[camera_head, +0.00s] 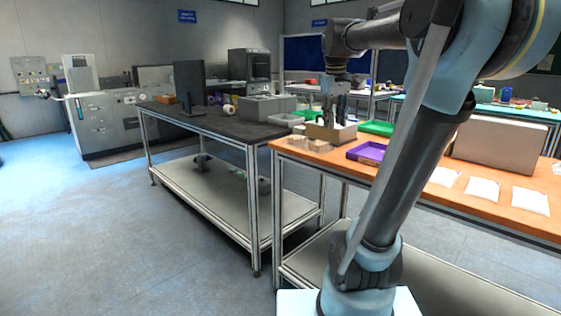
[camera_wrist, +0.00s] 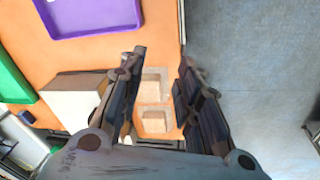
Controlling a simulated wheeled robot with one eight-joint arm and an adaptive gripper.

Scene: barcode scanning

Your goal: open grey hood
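My gripper (camera_head: 335,110) points down over the near-left end of the orange table, by an open cardboard box (camera_head: 331,132). In the wrist view my gripper (camera_wrist: 163,58) has its two fingers apart, and nothing is held between them. No part is clearly recognisable as the grey hood. One candidate is a large plain grey box-like cover (camera_head: 502,144) on the right of the orange table, well away from my gripper. Another is a grey boxy unit (camera_head: 266,107) on the dark table. My arm hides part of the orange table.
Small beige blocks (camera_wrist: 155,88) lie below the fingers. A purple tray (camera_head: 366,152), a green tray (camera_head: 377,127) and white sheets (camera_head: 483,190) are on the orange table (camera_head: 420,200). A monitor (camera_head: 189,82) stands on the dark table. Floor (camera_head: 100,220) at left is clear.

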